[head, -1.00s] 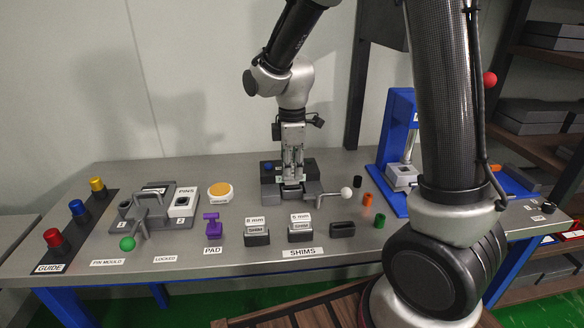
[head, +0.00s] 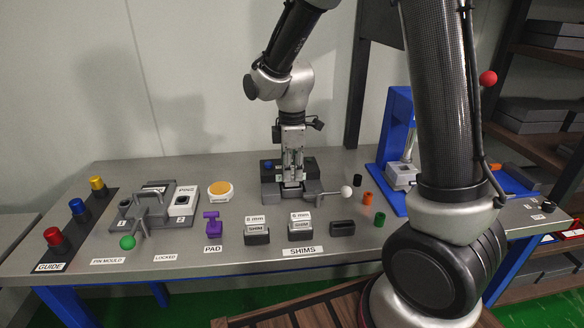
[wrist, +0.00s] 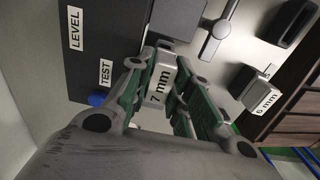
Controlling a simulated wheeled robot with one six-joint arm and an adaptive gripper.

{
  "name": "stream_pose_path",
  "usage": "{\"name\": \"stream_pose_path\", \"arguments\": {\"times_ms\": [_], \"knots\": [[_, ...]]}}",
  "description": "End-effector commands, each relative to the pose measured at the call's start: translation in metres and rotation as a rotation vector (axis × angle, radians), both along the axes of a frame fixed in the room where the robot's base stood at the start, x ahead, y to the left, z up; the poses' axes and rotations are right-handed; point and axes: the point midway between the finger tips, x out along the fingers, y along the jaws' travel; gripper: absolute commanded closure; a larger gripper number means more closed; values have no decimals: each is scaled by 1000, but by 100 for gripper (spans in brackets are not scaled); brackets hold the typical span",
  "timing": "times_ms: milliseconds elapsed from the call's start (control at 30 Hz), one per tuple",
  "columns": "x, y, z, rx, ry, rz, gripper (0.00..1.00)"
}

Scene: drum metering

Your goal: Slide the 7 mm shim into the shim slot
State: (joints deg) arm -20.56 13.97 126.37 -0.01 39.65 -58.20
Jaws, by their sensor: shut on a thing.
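My gripper (head: 291,182) points down over the dark metering fixture (head: 268,194) at the back middle of the bench. In the wrist view the fingers (wrist: 163,88) are shut on the 7 mm shim (wrist: 161,84), a light grey block with its "7 mm" label facing the camera. The fixture's dark top (wrist: 100,40) with LEVEL and TEST labels lies beside the shim in that view. The shim slot is hidden behind the gripper and shim, so I cannot tell whether the shim is inside it.
A lever with a white ball (head: 346,192) sticks out right of the fixture. In front stand two filled shim holders (head: 256,237) (head: 300,234) and an empty one (head: 342,230). Orange (head: 367,198) and green (head: 379,219) small cylinders stand to the right. A blue press frame (head: 393,130) is behind them.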

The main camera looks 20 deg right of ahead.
Motion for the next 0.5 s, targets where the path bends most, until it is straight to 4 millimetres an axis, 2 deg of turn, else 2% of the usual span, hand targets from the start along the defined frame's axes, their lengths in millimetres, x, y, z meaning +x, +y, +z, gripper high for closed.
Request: {"name": "stream_pose_path", "arguments": {"times_ms": [500], "knots": [[0,0,-13,0,0,0,100]]}}
